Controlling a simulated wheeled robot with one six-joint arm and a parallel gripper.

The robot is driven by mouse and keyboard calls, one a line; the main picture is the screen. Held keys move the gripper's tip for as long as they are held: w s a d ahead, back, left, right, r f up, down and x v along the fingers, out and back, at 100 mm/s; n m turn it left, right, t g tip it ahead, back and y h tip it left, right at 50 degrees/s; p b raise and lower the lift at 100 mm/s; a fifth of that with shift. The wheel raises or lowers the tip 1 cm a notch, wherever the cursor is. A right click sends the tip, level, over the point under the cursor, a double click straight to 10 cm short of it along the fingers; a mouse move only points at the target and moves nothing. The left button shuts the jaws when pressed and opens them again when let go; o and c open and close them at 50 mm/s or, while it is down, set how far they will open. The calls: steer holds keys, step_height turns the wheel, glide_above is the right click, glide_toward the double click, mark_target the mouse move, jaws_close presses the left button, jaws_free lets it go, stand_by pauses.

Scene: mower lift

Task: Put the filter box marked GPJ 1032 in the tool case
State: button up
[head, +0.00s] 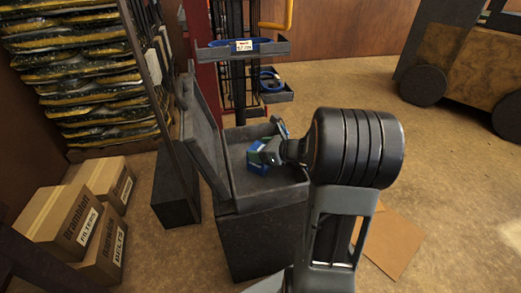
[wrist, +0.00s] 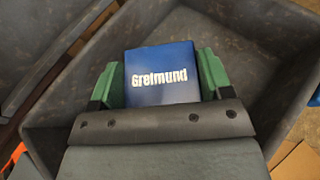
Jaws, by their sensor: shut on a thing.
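A blue box (wrist: 162,75) lettered "Greimund" is held between the green fingers of my gripper (wrist: 160,85) in the wrist view. No GPJ 1032 mark shows on the face that I see. In the head view the blue box (head: 258,158) is partly hidden by my gripper (head: 266,153). The open grey tool case (head: 228,203) stands on a dark block, its lid raised at the left. My gripper and the box are over or inside the case's tray; I cannot tell whether the box touches the floor. The tray (wrist: 265,75) looks otherwise empty.
Cartons marked Filters (head: 62,222) and Belts (head: 108,247) are on the floor at left, near a stack of bagged goods (head: 90,75). A flat brown sheet (head: 393,240) lies at right. Open floor extends to the right.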

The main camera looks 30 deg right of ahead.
steer(key=o, duration=1.1)
steer(key=shift+f, duration=0.15)
steer(key=shift+r, duration=0.35)
steer(key=p+v, duration=0.3)
steer(key=v, duration=0.9)
steer(key=shift+f, duration=0.2)
